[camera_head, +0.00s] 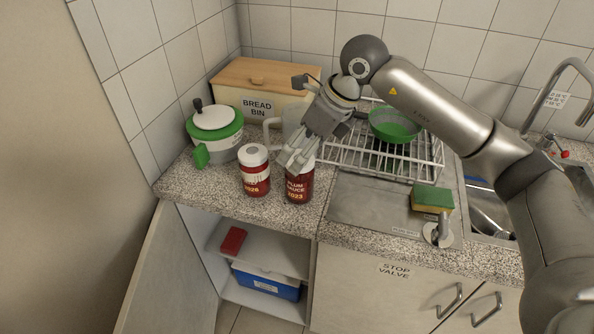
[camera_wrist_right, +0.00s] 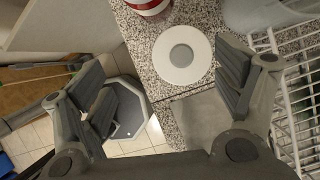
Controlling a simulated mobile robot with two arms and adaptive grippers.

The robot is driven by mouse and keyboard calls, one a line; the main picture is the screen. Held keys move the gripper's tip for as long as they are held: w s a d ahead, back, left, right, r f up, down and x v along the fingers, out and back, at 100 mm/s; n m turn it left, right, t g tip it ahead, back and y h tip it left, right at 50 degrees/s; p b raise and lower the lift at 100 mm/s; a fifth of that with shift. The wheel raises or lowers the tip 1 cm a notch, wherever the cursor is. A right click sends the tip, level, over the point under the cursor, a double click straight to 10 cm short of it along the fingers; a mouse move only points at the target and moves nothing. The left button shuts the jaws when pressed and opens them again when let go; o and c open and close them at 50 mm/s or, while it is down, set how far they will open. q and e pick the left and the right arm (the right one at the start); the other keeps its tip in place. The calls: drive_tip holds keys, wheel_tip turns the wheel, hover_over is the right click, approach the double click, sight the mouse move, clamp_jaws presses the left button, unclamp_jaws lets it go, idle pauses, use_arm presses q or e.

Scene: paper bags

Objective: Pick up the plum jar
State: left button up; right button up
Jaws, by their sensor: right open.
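The plum jar (camera_head: 298,187), dark red with a label reading "PLUM SAUCE 2023", stands upright on the speckled counter near its front edge. My right gripper (camera_head: 292,158) is over its top and hides its lid in the head view. In the right wrist view its round white lid (camera_wrist_right: 181,57) lies between the spread fingers of my right gripper (camera_wrist_right: 165,80), closer to the right-hand finger. The gripper is open and I see no contact. My left gripper is not in view.
A second white-lidded jar marked 2026 (camera_head: 255,172) stands close left of the plum jar; it also shows in the wrist view (camera_wrist_right: 150,6). Behind are a green-white pot (camera_head: 214,128), a bread bin (camera_head: 258,90) and a translucent jug. A wire dish rack (camera_head: 345,160) stands right. An open cupboard is below.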

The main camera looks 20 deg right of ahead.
sight(300, 178)
drive_tip(key=shift+w+d+r+h, duration=0.1)
drive_tip(key=shift+w+d+h, duration=0.1)
drive_tip(key=shift+d, duration=0.25)
drive_tip(key=shift+w+d+r+h, duration=0.1)
drive_tip(key=shift+d+h, duration=0.1)
drive_tip(key=shift+d, duration=0.2)
drive_tip(key=shift+d+f, duration=0.15)
drive_tip(key=shift+f, duration=0.05)
drive_tip(key=p+x, duration=0.1)
drive_tip(key=x, duration=0.3)
drive_tip(key=shift+w+f, duration=0.1)
drive_tip(key=shift+f, duration=0.2)
drive_tip(key=p+x, duration=0.2)
drive_tip(key=x, duration=0.2)
drive_tip(key=shift+w+a+f, duration=0.2)
drive_tip(key=shift+w+f, duration=0.05)
drive_tip(key=shift+w+a+f, duration=0.1)
drive_tip(key=shift+w+f, duration=0.05)
drive_tip(key=shift+f, duration=0.35)
drive_tip(key=c, duration=1.4)
drive_tip(key=shift+r, duration=0.15)
drive_tip(key=shift+c, duration=0.9)
